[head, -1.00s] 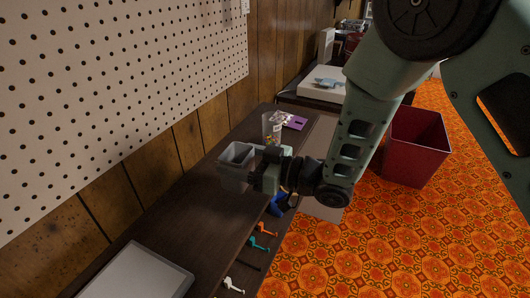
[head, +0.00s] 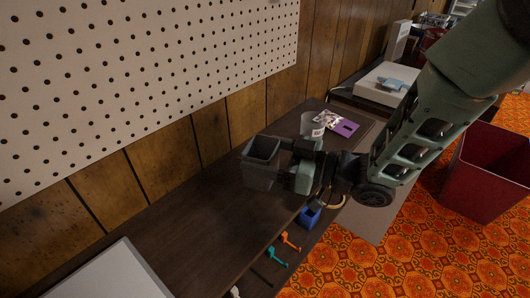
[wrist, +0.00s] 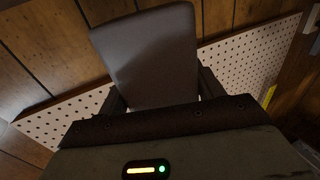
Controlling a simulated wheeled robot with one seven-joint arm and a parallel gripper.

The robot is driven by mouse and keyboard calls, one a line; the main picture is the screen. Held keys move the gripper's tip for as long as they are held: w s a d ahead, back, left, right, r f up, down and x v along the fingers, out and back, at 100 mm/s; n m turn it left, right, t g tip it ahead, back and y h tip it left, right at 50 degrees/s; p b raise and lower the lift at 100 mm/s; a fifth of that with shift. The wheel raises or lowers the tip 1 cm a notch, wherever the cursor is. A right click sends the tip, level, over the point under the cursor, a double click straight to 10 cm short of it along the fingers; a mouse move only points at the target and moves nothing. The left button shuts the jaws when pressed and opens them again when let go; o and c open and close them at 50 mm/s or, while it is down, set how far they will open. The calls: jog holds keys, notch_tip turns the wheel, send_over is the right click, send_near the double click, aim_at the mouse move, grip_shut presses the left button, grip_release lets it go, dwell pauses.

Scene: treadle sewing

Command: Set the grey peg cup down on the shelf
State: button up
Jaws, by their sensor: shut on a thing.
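The grey peg cup (head: 260,165) is an open-topped, square grey cup, held roughly upright, mouth up. My gripper (head: 284,173) is shut on its right side in the head view. In the wrist view the cup (wrist: 150,60) fills the space between the fingers. In the head view the cup appears over the dark wooden shelf (head: 185,222), in front of the wood-panelled wall. I cannot tell how high it is above the surface. The cup's right side is hidden by my gripper.
A white pegboard (head: 120,80) hangs on the wall. A clear cup (head: 311,126) and a purple piece (head: 345,127) lie beyond my gripper. A blue bin (head: 310,216) and small orange and teal hooks (head: 278,256) sit lower along the front. A white panel (head: 105,275) lies front left.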

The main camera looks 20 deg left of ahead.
jog(key=shift+w+d+f, duration=0.1)
jog(key=shift+w+f, duration=0.05)
jog(key=shift+w, duration=0.2)
jog(key=shift+f+b, duration=1.8)
jog(key=shift+f, duration=0.7)
jog(key=shift+f+b, duration=0.3)
jog(key=shift+f, duration=0.05)
jog(key=o, duration=1.4)
jog(key=shift+o, duration=0.2)
jog(key=shift+d, duration=0.1)
jog(key=d, duration=1.7)
jog(key=shift+s+d+b, duration=0.15)
jog(key=shift+s+b, duration=0.2)
jog(key=shift+s, duration=0.05)
jog(key=shift+w, duration=0.1)
